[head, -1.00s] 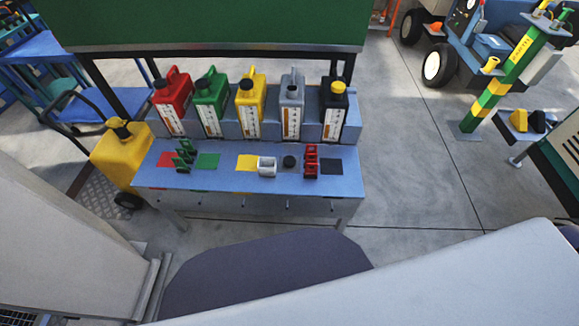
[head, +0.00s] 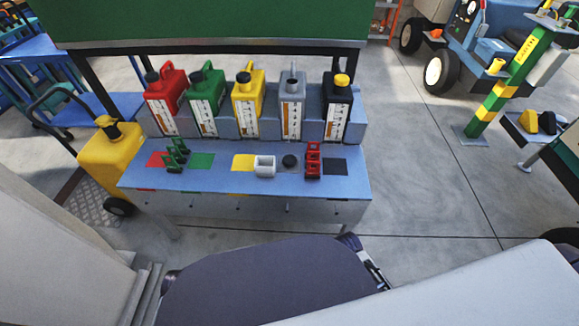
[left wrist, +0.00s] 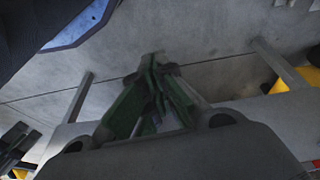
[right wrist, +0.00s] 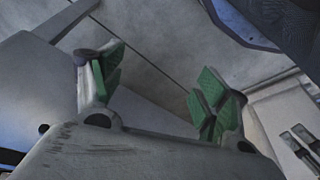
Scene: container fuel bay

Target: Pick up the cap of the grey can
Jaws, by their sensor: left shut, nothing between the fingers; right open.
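The grey can (head: 291,108) stands on the raised back step of the blue bench, between the yellow can and the black can. Its top shows a bare grey spout with no cap on it. A small dark round cap (head: 290,161) lies flat on the bench top in front of the grey can, between a white holder and a red holder. My left gripper (left wrist: 154,62) is shut and empty in the left wrist view, with the floor behind it. My right gripper (right wrist: 157,72) is open and empty in the right wrist view, also against the floor. The head view shows neither gripper.
The white holder (head: 265,166), red holder (head: 312,160) and a green holder (head: 175,154) stand on the bench (head: 220,178). Red (head: 165,90), green (head: 206,92), yellow (head: 248,95) and black (head: 337,105) cans line the back. A yellow wheeled tank (head: 108,160) stands left.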

